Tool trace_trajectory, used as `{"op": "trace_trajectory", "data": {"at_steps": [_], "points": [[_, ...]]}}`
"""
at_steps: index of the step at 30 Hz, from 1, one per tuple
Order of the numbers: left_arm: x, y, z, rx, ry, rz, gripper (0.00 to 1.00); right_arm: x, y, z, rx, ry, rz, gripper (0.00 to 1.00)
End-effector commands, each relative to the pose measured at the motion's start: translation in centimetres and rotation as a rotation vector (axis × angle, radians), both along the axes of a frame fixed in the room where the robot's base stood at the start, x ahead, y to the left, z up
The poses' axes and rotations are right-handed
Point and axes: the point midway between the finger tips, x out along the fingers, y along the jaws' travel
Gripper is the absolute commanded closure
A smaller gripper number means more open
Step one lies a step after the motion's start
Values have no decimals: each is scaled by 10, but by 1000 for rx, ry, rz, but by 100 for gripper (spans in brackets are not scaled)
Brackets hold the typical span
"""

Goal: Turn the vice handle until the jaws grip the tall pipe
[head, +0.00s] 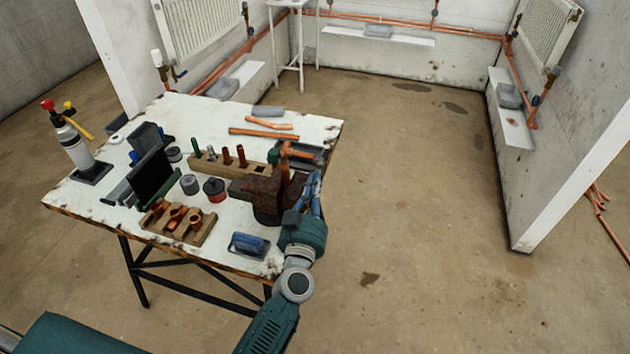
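A rusty brown vice (267,193) stands at the right edge of the white workbench in the head view. An upright copper-coloured pipe (285,170) shows just behind the vice, with a cross piece near its top. I cannot tell whether the jaws touch it. The vice handle is not clearly visible.
The workbench (125,225) also carries a wooden pipe rack (226,167), a wooden fitting block (178,222), a blue-topped brush-like item (249,244), tins, loose copper pipes and a torch (75,148). Open floor (400,200) lies to the right, before a white partition wall (570,130).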

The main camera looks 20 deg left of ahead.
Motion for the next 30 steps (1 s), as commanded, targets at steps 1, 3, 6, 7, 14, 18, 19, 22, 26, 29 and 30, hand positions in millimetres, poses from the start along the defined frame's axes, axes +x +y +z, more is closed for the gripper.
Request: {"op": "trace_trajectory", "data": {"at_steps": [1, 3, 6, 7, 14, 18, 19, 22, 26, 29, 30], "points": [[5, 1, -5, 3, -3, -1, 100, 0, 0, -4, 0, 1, 0, 60], [10, 1, -9, 1, -3, -2, 100, -1, 0, -5, 0, 1, 0, 60], [14, 3, -12, 0, -3, 0, 100, -1, 0, -6, 0, 2, 0, 60], [15, 3, -12, -1, -3, 0, 100, -1, 0, -6, 0, 2, 0, 60], [15, 3, -12, -1, -2, 1, 100, -1, 0, -6, -1, 3, 0, 60], [16, 3, -12, 0, -2, 0, 100, -2, 0, -5, -1, 3, 0, 60], [16, 3, -11, 1, -2, 0, 100, -2, 0, -3, -1, 4, 0, 60], [21, 3, -10, 1, -1, 0, 100, -2, 0, 5, -1, 4, 0, 60], [29, 2, -12, 0, -1, 0, 100, -3, 0, 12, -1, 4, 0, 60], [33, 2, -15, 0, -2, 0, 100, -3, 0, 13, -1, 4, 0, 60], [34, 2, -15, -1, -3, 0, 100, -3, 0, 14, -1, 4, 0, 60]]}}
